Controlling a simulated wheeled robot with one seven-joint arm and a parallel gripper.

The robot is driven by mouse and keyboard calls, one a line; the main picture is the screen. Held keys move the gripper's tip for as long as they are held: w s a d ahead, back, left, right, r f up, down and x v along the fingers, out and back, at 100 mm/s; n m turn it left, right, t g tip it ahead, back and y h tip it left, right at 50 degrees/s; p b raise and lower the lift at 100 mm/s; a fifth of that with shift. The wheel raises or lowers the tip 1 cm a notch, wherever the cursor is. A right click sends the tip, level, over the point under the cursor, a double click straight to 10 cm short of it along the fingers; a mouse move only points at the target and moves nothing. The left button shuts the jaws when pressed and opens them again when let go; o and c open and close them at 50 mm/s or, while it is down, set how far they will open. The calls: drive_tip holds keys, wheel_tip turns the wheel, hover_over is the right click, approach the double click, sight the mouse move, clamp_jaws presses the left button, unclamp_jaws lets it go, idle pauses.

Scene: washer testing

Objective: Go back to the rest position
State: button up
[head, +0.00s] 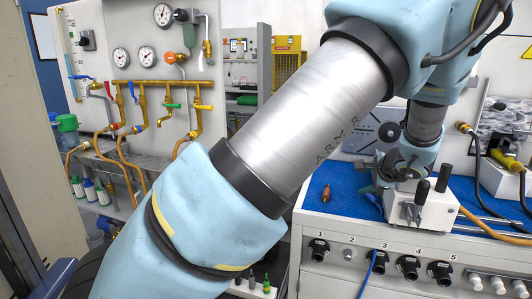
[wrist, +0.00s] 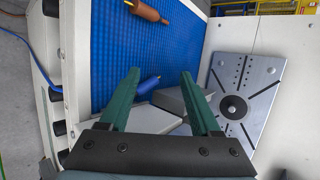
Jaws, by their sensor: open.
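My gripper (wrist: 160,72) is open, with its two green fingers apart and nothing held between them. In the head view it is at the end of my arm, over the blue mat (head: 318,178) near the white clamp block (head: 436,212), and its fingers are hard to make out there. In the wrist view the blue mat (wrist: 120,50) lies beyond the fingers. A small blue cylinder (wrist: 148,84) shows between the fingers, close to a grey block (wrist: 172,101). An orange-brown cylinder (wrist: 147,11) lies farther along the mat; it also shows in the head view (head: 326,194).
A grey plate with a round dark centre (wrist: 240,100) stands right of the fingers. The bench front carries a row of black knobs (head: 380,262). Brass pipes and gauges (head: 145,52) are on the left panel. Yellow and orange hoses (head: 508,160) are at the right.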

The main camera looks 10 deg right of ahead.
drive_tip(key=w+a+f+n+g+y, duration=0.2)
drive_tip(key=a+n+g, duration=0.45)
drive_tip(key=a, duration=1.75)
drive_tip(key=s+a+r+n+g+h, duration=0.1)
drive_tip(key=s+a+n, duration=0.5)
drive_tip(key=a, duration=0.3)
drive_tip(key=s+a+r+n+g, duration=0.1)
drive_tip(key=s+a+n, duration=0.6)
drive_tip(key=a, duration=0.3)
drive_tip(key=shift+s+a+r+h, duration=0.3)
drive_tip(key=shift+s+h, duration=0.1)
drive_tip(key=shift+s, duration=0.2)
